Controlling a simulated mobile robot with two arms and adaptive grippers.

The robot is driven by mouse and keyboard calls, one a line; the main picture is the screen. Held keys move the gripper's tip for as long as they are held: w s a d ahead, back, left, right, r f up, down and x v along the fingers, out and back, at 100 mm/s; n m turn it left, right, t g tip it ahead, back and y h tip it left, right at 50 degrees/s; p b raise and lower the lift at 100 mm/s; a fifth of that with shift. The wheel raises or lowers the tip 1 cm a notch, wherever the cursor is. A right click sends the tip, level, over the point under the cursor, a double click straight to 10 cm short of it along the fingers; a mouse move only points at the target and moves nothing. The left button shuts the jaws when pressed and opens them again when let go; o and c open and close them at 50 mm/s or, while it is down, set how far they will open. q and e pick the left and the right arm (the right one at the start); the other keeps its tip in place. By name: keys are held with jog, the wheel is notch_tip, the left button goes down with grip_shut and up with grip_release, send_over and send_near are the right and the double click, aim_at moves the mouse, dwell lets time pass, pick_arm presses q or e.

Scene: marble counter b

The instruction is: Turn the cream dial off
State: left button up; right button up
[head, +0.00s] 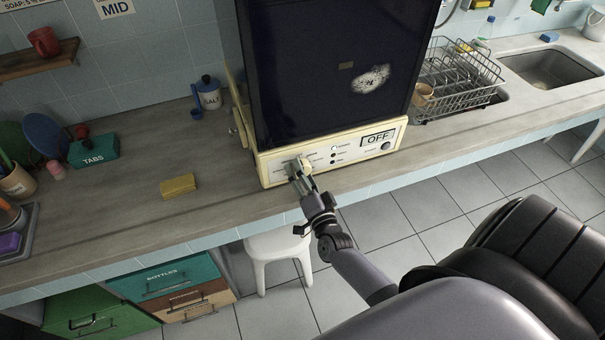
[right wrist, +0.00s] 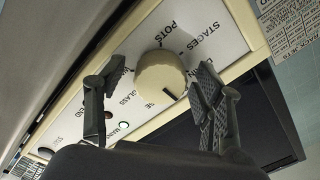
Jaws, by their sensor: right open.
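The cream dial (right wrist: 161,77) sits on the front panel of a cream and dark machine (head: 325,70). In the right wrist view it is a round knob with a dark pointer line, with printed words around it. My right gripper (right wrist: 155,90) is open, with one finger on each side of the dial; I cannot tell whether either finger touches it. In the head view the right gripper (head: 298,172) is at the panel's left part and partly hides the dial. An OFF label (head: 378,138) is on the right of the panel. My left gripper is not in view.
A yellow sponge (head: 178,186) lies on the counter left of the machine. A teal TABS box (head: 93,149) and a SALT jar (head: 208,93) stand farther back. A dish rack (head: 458,80) is to the right. A white stool (head: 277,250) stands below the counter edge.

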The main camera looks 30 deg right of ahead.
jog(key=v, duration=1.2)
dwell(0.5)
jog(key=s+a+f+n+g+y, duration=0.2)
jog(key=s+f+n, duration=0.1)
jog(key=f, duration=0.5)
jog(key=s+a+f+n+g+y, duration=0.1)
jog(key=s+a+f+n+g, duration=0.2)
jog(key=f, duration=0.6)
jog(key=s+a+f+n+g+y, duration=0.2)
jog(key=f+n, duration=0.1)
jog(key=f, duration=0.5)
jog(key=s+f+n+g, duration=0.3)
jog(key=s+f+g, duration=0.2)
jog(key=s+f, duration=0.3)
jog(key=s+d+f+n+g+b, duration=0.1)
jog(key=s+f+n+g, duration=0.3)
jog(key=s+f, duration=0.5)
jog(key=s+g, duration=0.1)
jog(key=s, duration=0.7)
jog(key=shift+n+h, duration=0.3)
